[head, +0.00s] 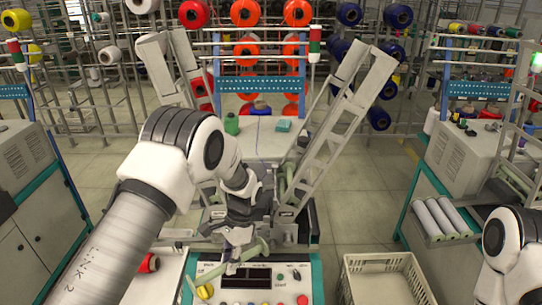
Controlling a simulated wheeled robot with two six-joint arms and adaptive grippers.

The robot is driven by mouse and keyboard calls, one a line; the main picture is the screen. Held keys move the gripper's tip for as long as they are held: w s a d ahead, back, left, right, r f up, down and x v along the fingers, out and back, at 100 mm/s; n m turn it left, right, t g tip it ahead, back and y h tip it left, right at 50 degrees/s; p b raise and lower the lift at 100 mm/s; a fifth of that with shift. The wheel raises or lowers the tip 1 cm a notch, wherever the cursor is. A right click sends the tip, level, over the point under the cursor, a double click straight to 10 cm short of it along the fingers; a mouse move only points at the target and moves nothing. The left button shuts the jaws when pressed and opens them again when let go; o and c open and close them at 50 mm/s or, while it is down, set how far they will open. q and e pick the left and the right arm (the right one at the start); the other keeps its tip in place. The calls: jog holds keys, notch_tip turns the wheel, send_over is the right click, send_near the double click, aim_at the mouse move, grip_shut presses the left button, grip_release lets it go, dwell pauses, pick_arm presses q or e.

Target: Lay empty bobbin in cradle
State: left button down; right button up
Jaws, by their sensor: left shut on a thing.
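My left gripper (241,232) is in the middle of the view, above the control panel and in front of the winding machine. It is shut on a thin pale green bobbin (232,254), whose shaft runs slanting below the fingers. The gripper hides part of the bobbin. The cradle (325,135) of the machine has light grey ladder-like arms spread up and outward behind the gripper. The bobbin is apart from these arms, lower and nearer to me. My right arm shows only at the lower right edge; its gripper is out of view.
The control panel (250,291) with buttons lies below the gripper. An empty-looking cream crate (385,262) stands at the lower right. White rolls (441,217) lie on a neighbouring machine. Racks with red, blue and yellow spools stand behind.

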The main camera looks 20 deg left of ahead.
pick_arm(q)
jog(key=w+a+m+t+y, duration=0.2)
jog(key=a+m, duration=0.3)
jog(key=m, duration=0.2)
jog(key=w+r+m+t+h+p, duration=0.3)
jog(key=r+m+t, duration=0.4)
jog(key=m, duration=1)
jog(key=shift+w+r+m+h, duration=0.3)
jog(key=shift+w+r+m, duration=0.15)
jog(key=shift+r, duration=1.1)
pick_arm(e)
jog(key=shift+w+a+r, duration=0.1)
jog(key=shift+w+r, duration=0.05)
jog(key=shift+r, duration=0.7)
jog(key=shift+w+a+r, duration=0.1)
jog(key=shift+r, duration=0.75)
pick_arm(q)
jog(key=shift+r, duration=0.1)
